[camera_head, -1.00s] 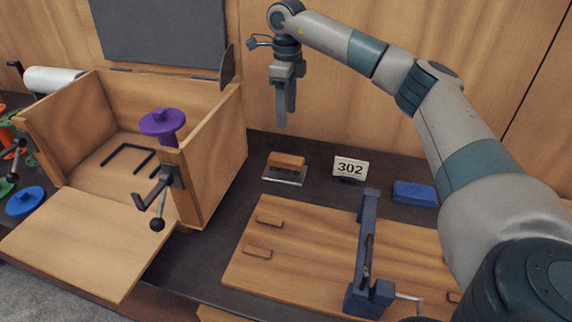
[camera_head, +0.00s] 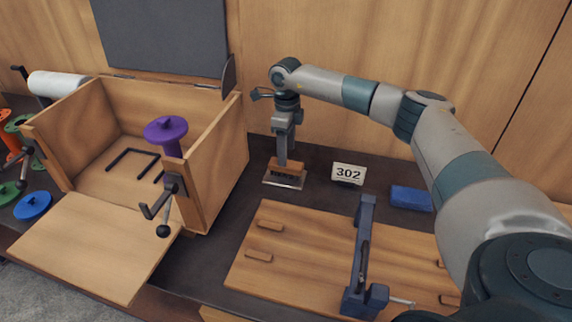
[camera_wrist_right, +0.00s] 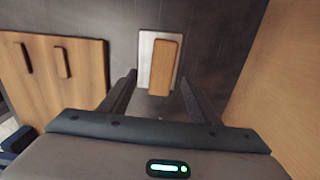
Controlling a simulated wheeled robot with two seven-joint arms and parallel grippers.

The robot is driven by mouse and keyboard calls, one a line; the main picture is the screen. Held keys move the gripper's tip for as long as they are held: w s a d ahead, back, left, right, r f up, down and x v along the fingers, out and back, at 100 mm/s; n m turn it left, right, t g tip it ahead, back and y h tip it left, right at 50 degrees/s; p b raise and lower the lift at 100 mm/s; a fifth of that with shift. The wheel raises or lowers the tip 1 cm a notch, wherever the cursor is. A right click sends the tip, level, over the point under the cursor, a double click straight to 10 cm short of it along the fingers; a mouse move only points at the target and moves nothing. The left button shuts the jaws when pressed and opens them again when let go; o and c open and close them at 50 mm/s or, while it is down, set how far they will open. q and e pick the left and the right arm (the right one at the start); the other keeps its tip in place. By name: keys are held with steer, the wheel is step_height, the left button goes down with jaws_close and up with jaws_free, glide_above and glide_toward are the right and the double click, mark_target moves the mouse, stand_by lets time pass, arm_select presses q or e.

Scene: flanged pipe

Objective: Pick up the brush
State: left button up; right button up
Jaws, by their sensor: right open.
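The brush (camera_head: 285,175) has a wooden back and dark bristles and sits on a pale flat plate on the dark bench, right of the wooden box. My right gripper (camera_head: 283,161) points down just over the brush and hides part of its top in the head view. In the right wrist view the brush's wooden back (camera_wrist_right: 167,67) lies ahead, between the lines of the two open fingers (camera_wrist_right: 161,80). The gripper is open and empty. Whether the fingers reach the sides of the brush I cannot tell. My left gripper is not in view.
A wooden box (camera_head: 218,165) with its front flap down stands at left, a purple flanged spool (camera_head: 166,130) at its corner. A card marked 302 (camera_head: 348,173), a blue block (camera_head: 411,198) and a wooden board (camera_head: 300,270) with a blue clamp (camera_head: 362,255) lie nearby.

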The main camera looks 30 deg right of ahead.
mark_target(286, 169)
steer(key=shift+f, duration=0.65)
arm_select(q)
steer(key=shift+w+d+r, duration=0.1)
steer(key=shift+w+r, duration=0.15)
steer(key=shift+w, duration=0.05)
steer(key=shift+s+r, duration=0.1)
arm_select(e)
steer(key=shift+f+p, duration=0.6)
steer(key=shift+p, duration=0.2)
steer(key=f+p, duration=0.1)
steer(key=f, duration=0.2)
steer(key=shift+w+p, duration=0.2)
steer(key=shift+p, duration=0.1)
steer(key=shift+f, duration=0.5)
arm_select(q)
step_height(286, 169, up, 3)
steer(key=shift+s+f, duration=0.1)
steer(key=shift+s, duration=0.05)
arm_select(e)
steer(key=c, duration=1.2)
